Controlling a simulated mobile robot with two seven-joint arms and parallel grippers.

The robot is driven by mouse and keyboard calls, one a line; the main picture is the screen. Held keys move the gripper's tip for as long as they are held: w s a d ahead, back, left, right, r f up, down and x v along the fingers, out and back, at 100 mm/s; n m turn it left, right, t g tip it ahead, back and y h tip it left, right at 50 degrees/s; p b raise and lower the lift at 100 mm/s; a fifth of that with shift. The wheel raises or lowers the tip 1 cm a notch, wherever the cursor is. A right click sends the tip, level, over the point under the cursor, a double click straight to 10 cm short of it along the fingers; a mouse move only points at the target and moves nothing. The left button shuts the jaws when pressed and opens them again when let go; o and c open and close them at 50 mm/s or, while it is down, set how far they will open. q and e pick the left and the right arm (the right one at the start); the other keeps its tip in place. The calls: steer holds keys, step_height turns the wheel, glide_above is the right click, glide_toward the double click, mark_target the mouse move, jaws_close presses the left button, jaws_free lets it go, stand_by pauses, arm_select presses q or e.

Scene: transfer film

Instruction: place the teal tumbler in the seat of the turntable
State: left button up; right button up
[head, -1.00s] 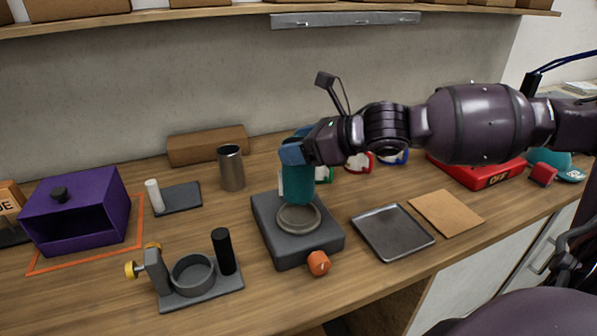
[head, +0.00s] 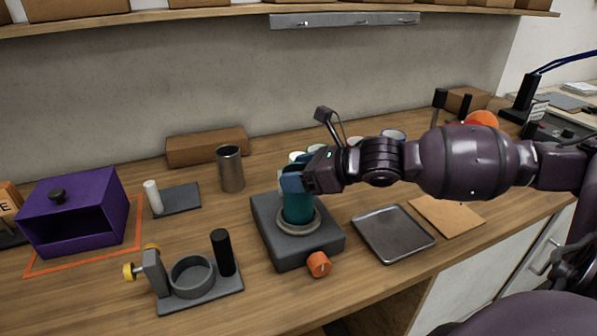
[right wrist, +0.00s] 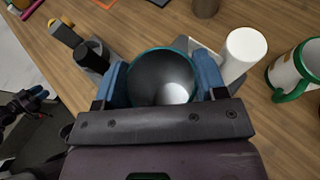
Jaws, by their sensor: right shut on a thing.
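The teal tumbler (head: 298,209) is upright, its lower end within the raised ring seat (head: 300,229) of the dark grey turntable (head: 280,246). I cannot tell whether its base touches the seat floor. My right gripper (head: 293,182) is shut on the tumbler's upper part, with blue fingers on both sides. In the right wrist view I look down into the tumbler's open mouth (right wrist: 162,78), between the fingers of my right gripper (right wrist: 162,85).
An orange knob (head: 318,264) sticks out of the turntable's front. A grey fixture (head: 201,292) with a black post is to the left, a metal tray (head: 394,233) to the right. A steel cup (head: 230,168) stands behind left. Mugs behind my arm are partly hidden.

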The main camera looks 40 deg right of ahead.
steer(key=o, duration=0.9)
steer(key=shift+f, duration=0.1)
arm_select(q)
steer(key=shift+w+r, duration=0.15)
steer(key=shift+w, duration=0.2)
arm_select(e)
steer(key=o, duration=0.4)
arm_select(q)
step_height(320, 180, up, 7)
steer(key=p, duration=0.6)
steer(key=shift+w+t, duration=0.4)
arm_select(e)
steer(key=shift+v, duration=6)
arm_select(q)
steer(key=shift+s+f, duration=0.25)
steer(key=shift+s, duration=0.1)
arm_select(e)
steer(key=shift+s, duration=0.1)
